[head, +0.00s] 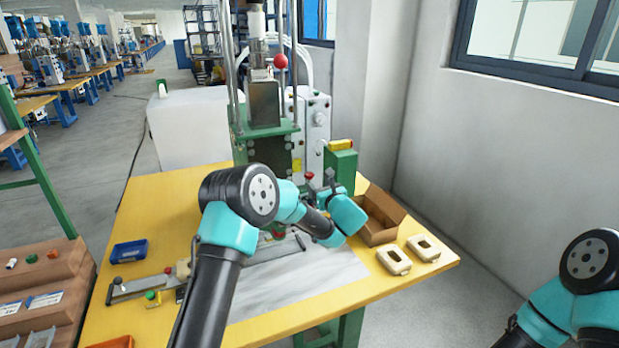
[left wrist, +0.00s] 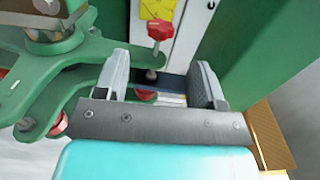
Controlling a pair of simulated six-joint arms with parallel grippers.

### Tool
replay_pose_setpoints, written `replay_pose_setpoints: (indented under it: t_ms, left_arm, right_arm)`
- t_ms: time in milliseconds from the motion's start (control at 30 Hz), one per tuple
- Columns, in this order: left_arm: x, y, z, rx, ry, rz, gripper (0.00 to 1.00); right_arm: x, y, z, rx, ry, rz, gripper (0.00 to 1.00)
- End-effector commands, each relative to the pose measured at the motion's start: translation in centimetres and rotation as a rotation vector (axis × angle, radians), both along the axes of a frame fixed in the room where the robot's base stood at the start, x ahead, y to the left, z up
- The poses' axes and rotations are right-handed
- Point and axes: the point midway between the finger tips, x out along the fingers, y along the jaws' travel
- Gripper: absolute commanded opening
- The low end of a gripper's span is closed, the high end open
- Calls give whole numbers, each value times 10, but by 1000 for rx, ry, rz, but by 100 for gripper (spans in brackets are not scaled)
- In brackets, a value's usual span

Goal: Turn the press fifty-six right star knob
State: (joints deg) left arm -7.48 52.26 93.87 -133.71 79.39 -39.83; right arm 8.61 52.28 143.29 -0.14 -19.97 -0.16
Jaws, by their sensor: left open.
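The green press (head: 268,130) stands at the back of the yellow table. A red knob also shows in the head view (head: 309,176), close to my left gripper (head: 325,184). My left gripper is open, and its two fingers also show in the left wrist view (left wrist: 161,75). Another red knob (left wrist: 145,96) shows partly between the fingers, and one more (left wrist: 57,125) lies left of them. My right gripper is out of view.
A cardboard box (head: 381,217) and two beige parts (head: 393,260) lie right of my left arm. A green block (head: 340,165) stands beside the press. In the left wrist view, green arms (left wrist: 60,75) crowd the left finger.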

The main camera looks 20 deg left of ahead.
Motion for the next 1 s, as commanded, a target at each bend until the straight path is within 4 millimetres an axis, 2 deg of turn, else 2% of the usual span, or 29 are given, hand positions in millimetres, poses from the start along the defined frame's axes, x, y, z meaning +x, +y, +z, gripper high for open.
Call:
replay_pose_setpoints:
  t_ms: [300, 500, 900, 1000]
  left_arm:
    - [41, 37, -1, -2, -1, 2, 63]
    - [59, 52, 0, -1, -1, 1, 63]
    - [65, 56, 0, -1, -1, 0, 63]
    - [64, 56, 0, -1, -1, 0, 55]
  right_arm:
    - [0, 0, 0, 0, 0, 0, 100]
    - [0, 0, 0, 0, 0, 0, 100]
    - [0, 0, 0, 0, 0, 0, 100]
    - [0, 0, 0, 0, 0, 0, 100]
